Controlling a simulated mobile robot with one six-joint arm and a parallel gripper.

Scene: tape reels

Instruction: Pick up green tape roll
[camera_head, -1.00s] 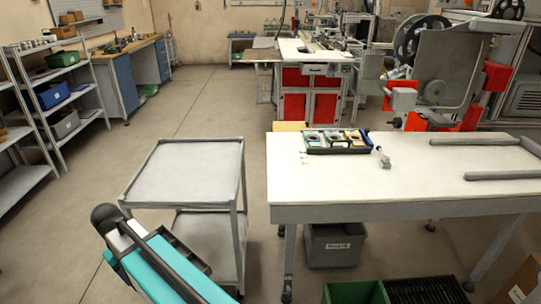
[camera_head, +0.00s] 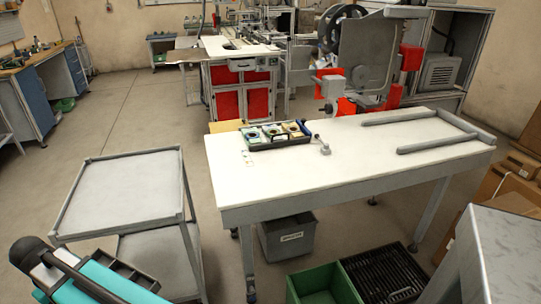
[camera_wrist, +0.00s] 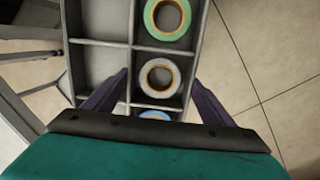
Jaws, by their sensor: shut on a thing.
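In the wrist view a green tape roll (camera_wrist: 167,18) lies in the far compartment of a grey divided tray (camera_wrist: 133,60). A white roll (camera_wrist: 160,78) lies in the middle compartment, and a partly hidden blue one (camera_wrist: 155,117) lies nearest. The compartments left of the rolls look empty. My gripper (camera_wrist: 161,76) has its dark fingers on either side of the roll column; it appears shut on the divided tray, with the grip partly hidden. Part of a dark tray (camera_head: 133,274) shows beside my arm in the head view.
A grey trolley (camera_head: 118,190) stands close at the left. A white table (camera_head: 345,160) holds another tray of rolls (camera_head: 275,143) and a small grey object (camera_head: 322,145). A grey bin (camera_head: 287,240) and green crate (camera_head: 325,283) are low down. Floor is open behind the trolley.

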